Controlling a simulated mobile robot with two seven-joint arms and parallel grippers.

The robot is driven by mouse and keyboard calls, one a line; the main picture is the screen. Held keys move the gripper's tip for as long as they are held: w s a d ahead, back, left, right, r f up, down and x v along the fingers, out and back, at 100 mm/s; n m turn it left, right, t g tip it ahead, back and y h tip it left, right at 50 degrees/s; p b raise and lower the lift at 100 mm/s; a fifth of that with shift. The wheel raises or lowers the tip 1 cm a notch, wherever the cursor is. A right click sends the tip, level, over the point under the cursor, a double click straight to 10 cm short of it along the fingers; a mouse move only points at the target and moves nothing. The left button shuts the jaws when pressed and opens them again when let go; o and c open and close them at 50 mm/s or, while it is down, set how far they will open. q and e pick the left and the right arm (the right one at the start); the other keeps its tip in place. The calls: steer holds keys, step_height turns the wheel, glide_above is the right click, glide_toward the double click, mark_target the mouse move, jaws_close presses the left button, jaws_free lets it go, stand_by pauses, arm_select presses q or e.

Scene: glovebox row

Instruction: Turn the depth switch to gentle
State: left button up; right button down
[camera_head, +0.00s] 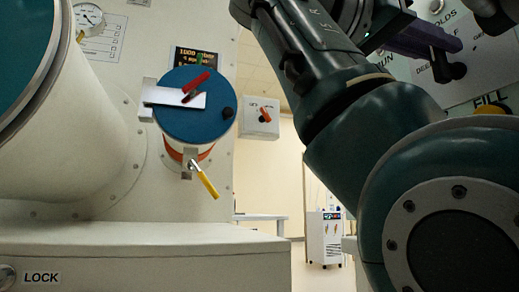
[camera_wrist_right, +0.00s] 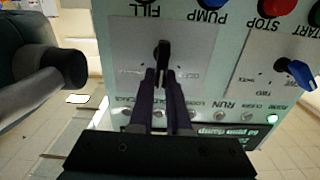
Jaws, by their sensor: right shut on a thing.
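The depth switch is a black knob (camera_wrist_right: 162,50) on a grey plate (camera_wrist_right: 205,48) in the right wrist view, where the panel appears upside down. Its handle stands roughly upright in that picture. My right gripper (camera_wrist_right: 161,80) has its two purple fingers close together at the knob's lower end, shut on it. The small labels around the knob are too blurred to read, so its setting cannot be told. In the head view my right gripper (camera_head: 440,48) is at the panel (camera_head: 490,65), upper right, and hides part of it. My left gripper is not in view.
In the head view a blue round door (camera_head: 195,115) with a yellow-handled latch (camera_head: 206,182) stands left of my arm.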

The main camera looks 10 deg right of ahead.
steer(key=m, duration=0.3)
steer(key=shift+s+f, duration=0.1)
steer(key=shift+s, duration=0.25)
steer(key=c, duration=0.9)
jaws_free()
steer(key=shift+d, duration=0.1)
